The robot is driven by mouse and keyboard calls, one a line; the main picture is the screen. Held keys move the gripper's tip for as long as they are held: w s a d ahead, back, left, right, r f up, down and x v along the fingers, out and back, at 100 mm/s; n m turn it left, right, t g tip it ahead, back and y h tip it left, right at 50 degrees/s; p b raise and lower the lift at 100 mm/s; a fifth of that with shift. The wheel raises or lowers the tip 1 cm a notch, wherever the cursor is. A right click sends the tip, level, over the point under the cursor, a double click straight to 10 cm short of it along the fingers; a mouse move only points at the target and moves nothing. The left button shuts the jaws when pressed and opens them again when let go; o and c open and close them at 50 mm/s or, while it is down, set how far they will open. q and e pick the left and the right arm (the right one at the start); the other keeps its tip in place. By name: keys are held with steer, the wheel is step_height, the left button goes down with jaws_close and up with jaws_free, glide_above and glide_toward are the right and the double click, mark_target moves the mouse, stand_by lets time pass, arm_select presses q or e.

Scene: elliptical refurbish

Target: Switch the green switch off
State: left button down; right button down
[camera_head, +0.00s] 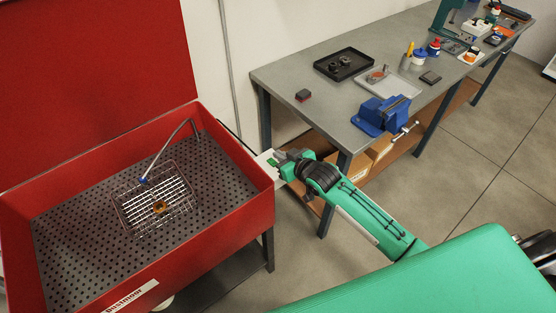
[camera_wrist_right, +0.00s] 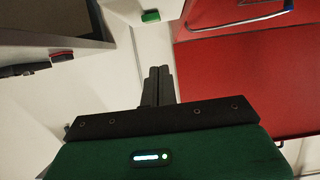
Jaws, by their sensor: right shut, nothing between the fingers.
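The green switch (camera_wrist_right: 150,16) is a small green block at the top of the right wrist view, on a pale surface. In the head view a small green spot, likely the switch (camera_head: 272,162), shows on a white box beside the red washer's right wall. My right gripper (camera_head: 280,166) is at that box, close to the green spot. In the right wrist view its two dark fingers (camera_wrist_right: 159,70) are together and empty, pointing up the picture. The fingertips are apart from the switch, which lies ahead and slightly left. My left gripper is not in view.
The red parts washer (camera_head: 258,187) holds a wire basket (camera_head: 130,207) and a bent metal spout (camera_head: 168,148). A grey workbench (camera_head: 290,80) stands to the right, with a blue vise (camera_head: 382,113), trays and several small items. Open floor lies right of the bench.

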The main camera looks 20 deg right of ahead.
mark_target(272, 162)
steer(key=shift+p+x, duration=0.35)
steer(key=shift+x, duration=0.85)
steer(key=f, duration=0.2)
steer(key=shift+s+d+f+p, duration=0.1)
steer(key=shift+s+f+p, duration=0.15)
steer(key=shift+p, duration=0.15)
steer(key=shift+s+f, duration=0.15)
steer(key=shift+f, duration=0.5)
steer(key=shift+f, duration=0.1)
